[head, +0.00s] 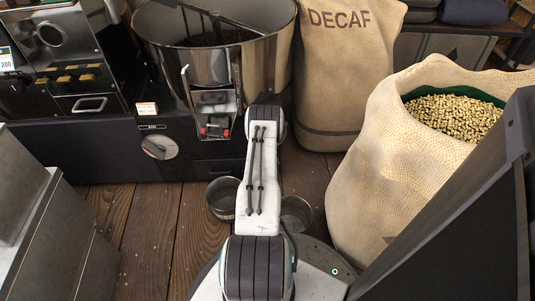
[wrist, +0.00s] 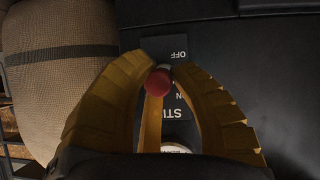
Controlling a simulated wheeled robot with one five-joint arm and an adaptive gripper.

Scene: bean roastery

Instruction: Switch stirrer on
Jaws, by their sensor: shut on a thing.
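The stirrer switch shows in the wrist view as a small lever with a red round tip (wrist: 158,82). Its black label plate (wrist: 180,113) reads OFF at the top, with an N and "STI" below, partly covered by my fingers. My gripper (wrist: 160,72) has its yellow ribbed fingers closed around the red tip. Which way the lever leans I cannot tell for sure. In the head view my arm hides the switch and my gripper. The cooling bin (head: 263,72) with a stirrer arm (head: 222,17) over dark beans stands behind.
A grey rotary knob (head: 158,147) is on the machine's black front at left. A DECAF sack (head: 340,75) stands right of the bin, and an open sack (head: 375,165) of pale beans is nearer right. Metal tins (head: 222,198) sit on the wooden floor beside my arm.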

